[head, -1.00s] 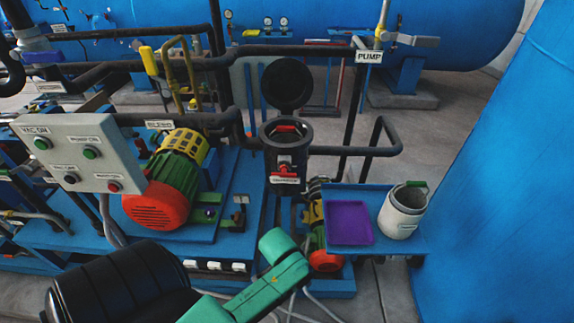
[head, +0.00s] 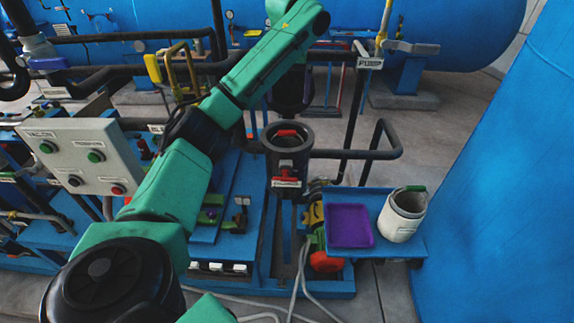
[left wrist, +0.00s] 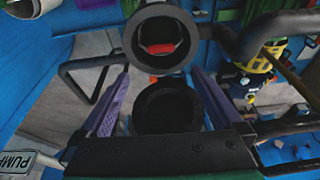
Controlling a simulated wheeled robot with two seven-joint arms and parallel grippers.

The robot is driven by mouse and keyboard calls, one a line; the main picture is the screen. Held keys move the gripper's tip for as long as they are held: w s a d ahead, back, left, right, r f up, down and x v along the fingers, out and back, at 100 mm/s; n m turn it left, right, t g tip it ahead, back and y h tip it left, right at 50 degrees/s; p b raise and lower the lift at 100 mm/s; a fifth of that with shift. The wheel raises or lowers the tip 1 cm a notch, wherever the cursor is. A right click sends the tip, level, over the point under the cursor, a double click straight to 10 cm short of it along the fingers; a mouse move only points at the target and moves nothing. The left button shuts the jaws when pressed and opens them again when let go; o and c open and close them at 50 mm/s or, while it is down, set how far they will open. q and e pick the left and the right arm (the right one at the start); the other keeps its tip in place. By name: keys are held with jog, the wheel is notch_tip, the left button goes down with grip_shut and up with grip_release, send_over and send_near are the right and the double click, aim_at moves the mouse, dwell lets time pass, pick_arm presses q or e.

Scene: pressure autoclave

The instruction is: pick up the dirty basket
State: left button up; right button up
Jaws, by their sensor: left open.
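The basket's red handle (head: 287,132) shows inside the mouth of the dark open strainer housing (head: 299,160), with the rest of the basket hidden inside. In the left wrist view, the red handle (left wrist: 160,47) lies within the round housing rim (left wrist: 135,40) at the top. My left gripper (left wrist: 161,73) is open, with its two purple fingers apart and nothing held between them. The round dark lid (left wrist: 165,107) shows between the fingers, lower in that view. In the head view my left arm reaches over to the lid area, and its fingers are hard to make out. My right gripper is not in view.
A purple tray (head: 350,226) and a white bucket (head: 401,216) with a green handle inside stand on a blue shelf right of the housing. A black pipe (head: 355,154) runs beside the housing. A grey control box (head: 81,160) stands at left.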

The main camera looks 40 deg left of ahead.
pick_arm(q)
jog(key=b, duration=0.3)
send_near(287, 131)
jog(key=f, duration=0.1)
jog(key=p+x, duration=0.4)
jog(key=shift+a+f, duration=0.15)
jog(key=shift+f, duration=0.05)
jog(key=x, duration=0.2)
jog(key=shift+f+p, duration=0.35)
jog(key=shift+w+f, duration=0.25)
jog(key=c, duration=1.4)
jog(key=shift+r, duration=0.1)
grip_shut()
